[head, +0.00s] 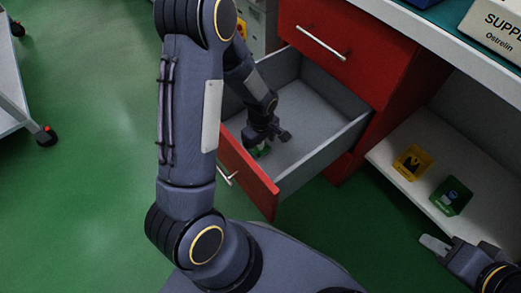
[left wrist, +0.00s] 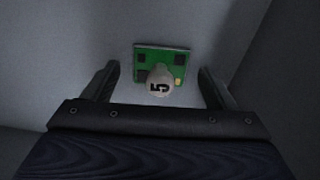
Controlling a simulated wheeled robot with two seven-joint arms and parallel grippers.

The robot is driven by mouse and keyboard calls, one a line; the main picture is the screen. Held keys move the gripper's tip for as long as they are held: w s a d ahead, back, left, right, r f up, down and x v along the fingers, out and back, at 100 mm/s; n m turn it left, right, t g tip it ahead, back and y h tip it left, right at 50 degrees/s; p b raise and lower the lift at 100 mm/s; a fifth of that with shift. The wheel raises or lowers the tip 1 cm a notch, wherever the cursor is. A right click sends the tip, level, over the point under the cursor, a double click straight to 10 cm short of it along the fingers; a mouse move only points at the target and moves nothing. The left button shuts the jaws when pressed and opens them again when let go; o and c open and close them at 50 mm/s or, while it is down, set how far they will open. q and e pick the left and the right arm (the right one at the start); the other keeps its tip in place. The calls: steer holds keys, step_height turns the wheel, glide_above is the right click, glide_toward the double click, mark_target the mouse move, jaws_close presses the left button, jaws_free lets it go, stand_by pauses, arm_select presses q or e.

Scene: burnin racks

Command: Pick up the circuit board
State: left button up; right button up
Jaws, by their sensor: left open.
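The green circuit board (left wrist: 178,59) lies on the floor of the open drawer (head: 318,108). It has yellow and dark parts, and a pale round knob (left wrist: 159,78) marked 5 stands on it. In the head view the board (head: 262,152) shows only partly, behind my left gripper. My left gripper (head: 270,137) is inside the drawer above the board. In the left wrist view its fingers (left wrist: 157,82) are open, one on each side of the board and apart from it. My right gripper (head: 436,246) is at the lower right, away from the drawer; its finger spacing is unclear.
The red drawer front and grey walls surround my left gripper. A closed red drawer (head: 335,45) is above. A shelf (head: 440,165) at the right holds a yellow box (head: 412,162) and a green box (head: 451,196). A grey cart (head: 12,100) stands far left; green floor between is clear.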

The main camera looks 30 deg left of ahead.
arm_select(q)
steer(key=c, duration=1.1)
